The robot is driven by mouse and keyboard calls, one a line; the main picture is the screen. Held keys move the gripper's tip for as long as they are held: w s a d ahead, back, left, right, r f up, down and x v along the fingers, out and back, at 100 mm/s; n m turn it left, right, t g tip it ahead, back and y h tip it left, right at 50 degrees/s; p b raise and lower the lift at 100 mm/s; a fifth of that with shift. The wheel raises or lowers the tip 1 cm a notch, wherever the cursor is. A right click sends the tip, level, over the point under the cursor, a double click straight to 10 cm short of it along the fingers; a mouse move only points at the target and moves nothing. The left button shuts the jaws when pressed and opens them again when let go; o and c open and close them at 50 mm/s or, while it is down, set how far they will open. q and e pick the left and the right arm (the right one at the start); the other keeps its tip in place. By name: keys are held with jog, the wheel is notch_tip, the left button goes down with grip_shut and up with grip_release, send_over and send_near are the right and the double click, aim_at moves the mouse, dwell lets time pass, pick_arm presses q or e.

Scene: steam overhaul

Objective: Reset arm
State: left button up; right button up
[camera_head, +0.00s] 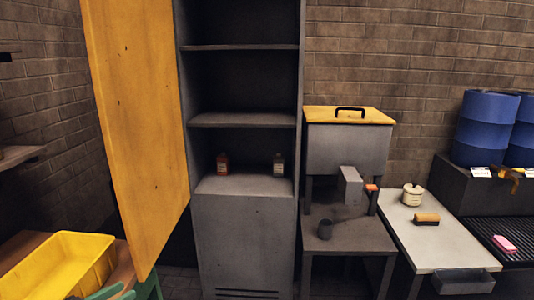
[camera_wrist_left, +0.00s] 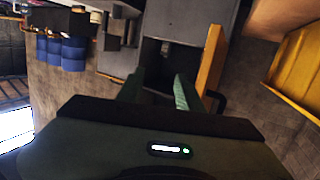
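My left gripper (camera_head: 128,291) shows only in part at the bottom edge of the head view, as green pieces beside the yellow bin. In the left wrist view its two green fingers (camera_wrist_left: 160,80) stand apart with nothing between them, pointing toward the grey cabinet (camera_wrist_left: 168,60). My right gripper shows in neither view.
The open cabinet (camera_head: 245,240) holds a red-brown bottle (camera_head: 223,164) and a pale-labelled bottle (camera_head: 278,164). Its yellow door (camera_head: 140,110) swings out left, near a yellow bin (camera_head: 60,268). Tables with a pot (camera_head: 412,196) and brush (camera_head: 426,219) stand right.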

pick_arm(q)
jog(key=s+d+f+n+g+y, duration=0.1)
jog(key=s+d+f+y, duration=0.1)
jog(key=s+d+f, duration=0.35)
jog(key=s+d+f+n+g+y, duration=0.1)
jog(key=s+d+f+g+y, duration=0.15)
jog(key=d+f, duration=0.6)
jog(key=s+d+n+g+y, duration=0.25)
jog(key=s+g, duration=0.45)
jog(key=s, duration=1.6)
notch_tip(320, 180, down, 28)
jog(key=s+g, duration=0.1)
jog(key=s, duration=0.1)
jog(key=s+a+f, duration=0.2)
jog(key=s+f, duration=0.5)
jog(key=s, duration=0.1)
jog(key=s+a+f+m+g+y, duration=0.1)
jog(key=s+f, duration=0.6)
jog(key=s, duration=0.1)
jog(key=shift+a+f, duration=0.3)
jog(key=shift+a, duration=0.1)
